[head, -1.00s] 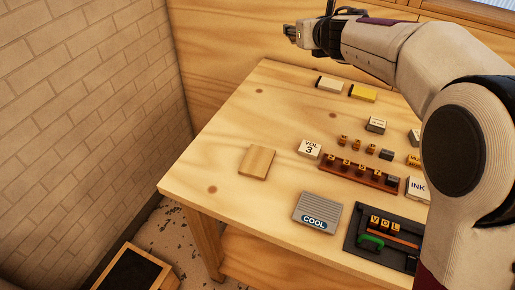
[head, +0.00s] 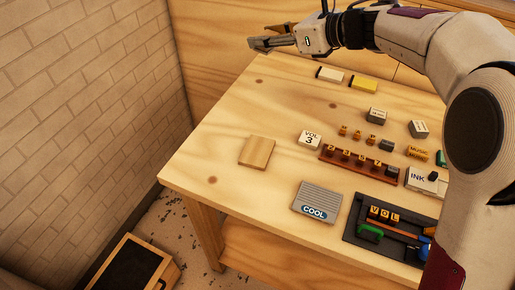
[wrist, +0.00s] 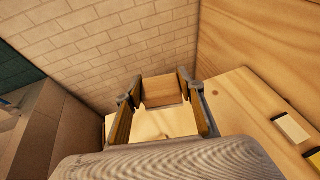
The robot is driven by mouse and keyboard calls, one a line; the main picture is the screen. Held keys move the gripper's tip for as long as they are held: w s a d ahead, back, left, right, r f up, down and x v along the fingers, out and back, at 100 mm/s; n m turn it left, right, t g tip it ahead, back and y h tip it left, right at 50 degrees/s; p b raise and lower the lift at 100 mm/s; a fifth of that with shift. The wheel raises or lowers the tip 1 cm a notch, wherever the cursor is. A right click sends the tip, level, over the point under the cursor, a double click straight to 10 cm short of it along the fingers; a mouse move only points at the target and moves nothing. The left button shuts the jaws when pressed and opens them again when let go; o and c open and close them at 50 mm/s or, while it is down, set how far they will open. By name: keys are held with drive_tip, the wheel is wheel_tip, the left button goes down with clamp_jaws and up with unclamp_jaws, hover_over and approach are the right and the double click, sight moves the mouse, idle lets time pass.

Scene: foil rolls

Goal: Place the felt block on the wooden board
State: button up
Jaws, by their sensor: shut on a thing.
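My gripper (head: 258,42) is above the far left corner of the table, shut on a brown block (wrist: 163,88), probably the felt block. In the wrist view its plain, wood-toned face shows between the two fingertips. In the head view only a brown part of it (head: 281,28) shows beside the fingers, and no felt side can be made out. The wooden board (head: 257,152), a small flat pale square, lies bare on the left part of the table, nearer the camera than my gripper and well apart from it.
The table (head: 225,190) has free room around the board. Cream (head: 330,75) and yellow (head: 363,84) blocks lie at the back. A brick wall (head: 80,100) rises left.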

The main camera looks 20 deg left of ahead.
drive_tip(key=s+d+n+g, duration=0.1)
drive_tip(key=s+n+g, duration=0.15)
drive_tip(key=s, duration=0.25)
hover_over(262, 143)
wheel_tip(262, 143, down, 18)
drive_tip(key=shift+f+g, duration=0.15)
drive_tip(key=shift+g, duration=0.1)
drive_tip(key=shift+f, duration=3.05)
drive_tip(key=shift+f, duration=1.85)
drive_tip(key=shift+f, duration=0.15)
drive_tip(key=o, duration=1.1)
